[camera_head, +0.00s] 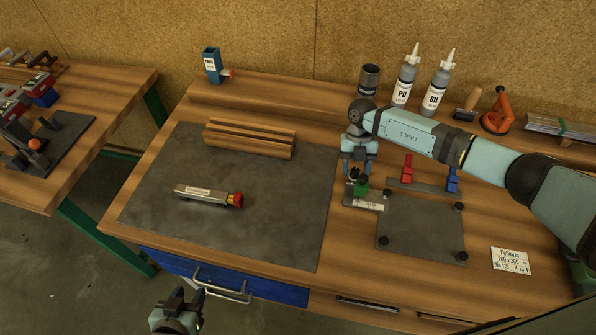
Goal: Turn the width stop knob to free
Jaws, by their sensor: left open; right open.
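A small stop unit with a light labelled plate (369,205) stands at the left back corner of the grey jig plate (418,235). A green part (361,189) and a small dark knob-like part show on it. I cannot read its setting. My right gripper (357,174) points down over this unit, open, with its fingers around or just above the dark part. Contact cannot be told, as the fingers partly hide it. My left gripper (187,295) is open and empty, in front of the bench near the blue drawer.
A red block (407,168) and a blue block (453,180) sit on a rail behind the plate. A dark mat (270,235) holds a metal tool (205,195) and wooden strips (250,140). Two bottles (437,88) and a dark cup (369,79) stand on the back shelf.

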